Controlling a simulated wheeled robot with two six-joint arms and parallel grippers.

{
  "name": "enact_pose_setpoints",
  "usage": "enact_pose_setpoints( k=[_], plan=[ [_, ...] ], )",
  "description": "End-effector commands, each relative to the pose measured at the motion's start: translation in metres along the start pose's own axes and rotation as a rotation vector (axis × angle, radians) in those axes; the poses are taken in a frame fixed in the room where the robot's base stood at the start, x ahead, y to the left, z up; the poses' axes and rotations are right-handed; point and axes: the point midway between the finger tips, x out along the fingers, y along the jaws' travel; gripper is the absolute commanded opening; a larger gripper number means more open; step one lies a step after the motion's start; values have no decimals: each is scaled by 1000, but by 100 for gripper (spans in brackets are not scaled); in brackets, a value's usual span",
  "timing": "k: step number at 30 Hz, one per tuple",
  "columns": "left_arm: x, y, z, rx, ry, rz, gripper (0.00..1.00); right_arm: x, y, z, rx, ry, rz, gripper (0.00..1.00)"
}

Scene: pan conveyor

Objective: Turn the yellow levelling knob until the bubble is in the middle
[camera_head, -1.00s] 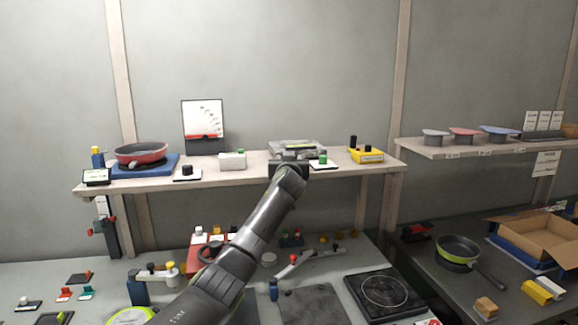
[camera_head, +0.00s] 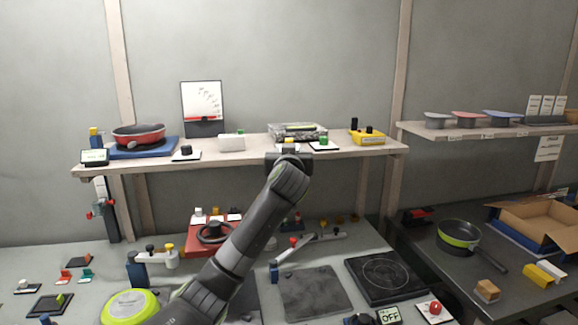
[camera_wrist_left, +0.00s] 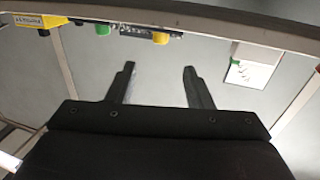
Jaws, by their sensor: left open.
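The levelling device (camera_head: 297,131) stands on the wall shelf, a grey, clear-looking unit with a yellow-green strip on top. I cannot make out the bubble. Its yellow knob (camera_head: 288,147) shows just above my left gripper (camera_head: 289,158), partly covered by it. In the left wrist view, which is upside down, the yellow knob (camera_wrist_left: 161,38) lies beyond and between the fingertips of my open, empty left gripper (camera_wrist_left: 160,68), apart from them. My right gripper is not in view.
A green knob (camera_head: 323,141) on a white-and-black plate sits close beside the device. A yellow box (camera_head: 367,137) stands farther right. A white box (camera_head: 231,143) and a red pan (camera_head: 139,134) stand to the left. The bench below is crowded.

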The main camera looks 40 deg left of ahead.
Motion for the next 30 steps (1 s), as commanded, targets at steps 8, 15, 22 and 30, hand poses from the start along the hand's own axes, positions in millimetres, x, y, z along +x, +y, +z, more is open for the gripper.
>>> enact_pose_setpoints(
  k=[8, 15, 22, 30],
  plan=[
    [-40, 1, 1, -1, 1, 2, 47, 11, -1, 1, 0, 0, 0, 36],
    [-56, 0, 1, 1, 0, 0, 47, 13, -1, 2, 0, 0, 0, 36],
    [-57, 0, 0, 1, 0, 0, 47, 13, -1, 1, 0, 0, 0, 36],
    [-57, 0, 0, 1, -1, 0, 47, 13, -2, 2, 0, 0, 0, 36]
  ],
)
